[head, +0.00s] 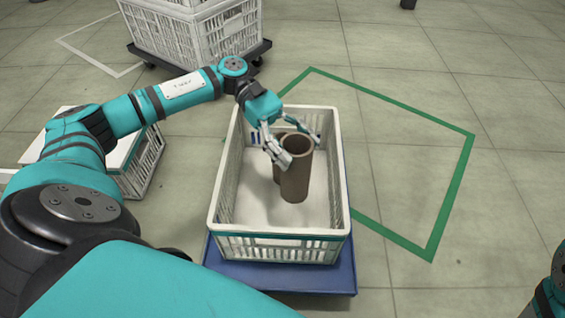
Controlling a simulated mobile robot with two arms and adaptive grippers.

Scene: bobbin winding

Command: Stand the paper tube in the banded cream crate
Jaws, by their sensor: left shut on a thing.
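A brown paper tube (296,178) stands about upright inside the cream crate (280,229), which has a teal band along its near side. My left gripper (301,150) reaches in over the crate's far side and is shut on the tube near its top. Whether the tube's lower end touches the crate floor is hard to tell. Another brown shape (277,170), likely a second tube, shows close behind it on the left, mostly hidden by the tube and fingers. My right gripper is out of view.
The crate sits on a blue base (280,277). A green outline (455,190) marks empty floor to the right. More white crates (200,35) stand on a dark dolly at the back. Another white crate (146,160) is at the left, partly behind my left arm.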

